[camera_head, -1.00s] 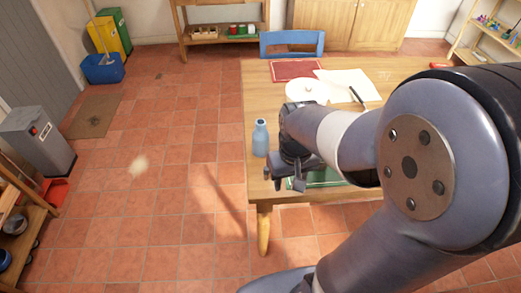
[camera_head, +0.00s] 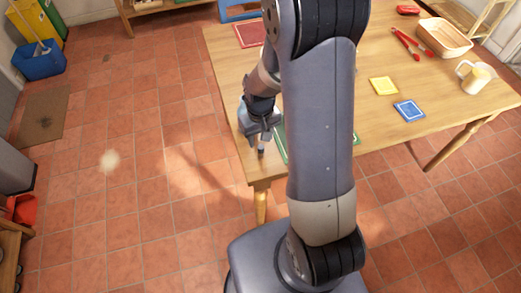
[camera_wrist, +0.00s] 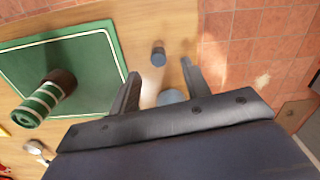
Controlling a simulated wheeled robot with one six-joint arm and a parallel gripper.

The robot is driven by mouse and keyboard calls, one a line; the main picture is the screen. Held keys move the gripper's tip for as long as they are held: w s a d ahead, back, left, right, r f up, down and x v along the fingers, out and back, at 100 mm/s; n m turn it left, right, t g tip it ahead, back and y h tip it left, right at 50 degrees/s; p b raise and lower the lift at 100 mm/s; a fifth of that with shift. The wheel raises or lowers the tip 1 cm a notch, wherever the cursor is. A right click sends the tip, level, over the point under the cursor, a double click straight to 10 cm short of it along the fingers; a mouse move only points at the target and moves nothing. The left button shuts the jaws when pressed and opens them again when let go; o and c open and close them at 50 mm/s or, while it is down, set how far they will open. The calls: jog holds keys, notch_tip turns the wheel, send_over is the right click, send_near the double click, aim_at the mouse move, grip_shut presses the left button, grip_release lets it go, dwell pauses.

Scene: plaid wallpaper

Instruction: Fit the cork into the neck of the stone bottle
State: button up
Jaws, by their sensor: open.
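My gripper (camera_wrist: 160,72) is open, with its two fingers pointing down at the table near its corner; it also shows in the head view (camera_head: 258,141). A small dark blue-grey cylinder (camera_wrist: 158,56), which looks like the cork, stands on bare wood between and just beyond the fingertips in the wrist view. Nothing is held. The light blue stone bottle (camera_head: 242,109) is largely hidden behind my gripper in the head view. In the wrist view a pale blue round part (camera_wrist: 172,96), probably the bottle, shows between the fingers, partly covered by the palm.
A green mat (camera_wrist: 110,62) with a white border lies beside the cylinder. A green-and-white striped cylinder (camera_wrist: 38,106) with a brown end is on it. The table's edge is close. Yellow (camera_head: 383,86) and blue (camera_head: 409,110) squares, tongs and a mug are farther right.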

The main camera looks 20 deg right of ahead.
aim_at(261, 147)
jog(key=shift+w+d+f+p, duration=0.1)
jog(key=shift+f+p, duration=0.4)
jog(key=shift+f, duration=2.15)
jog(key=shift+c, duration=0.2)
grip_shut()
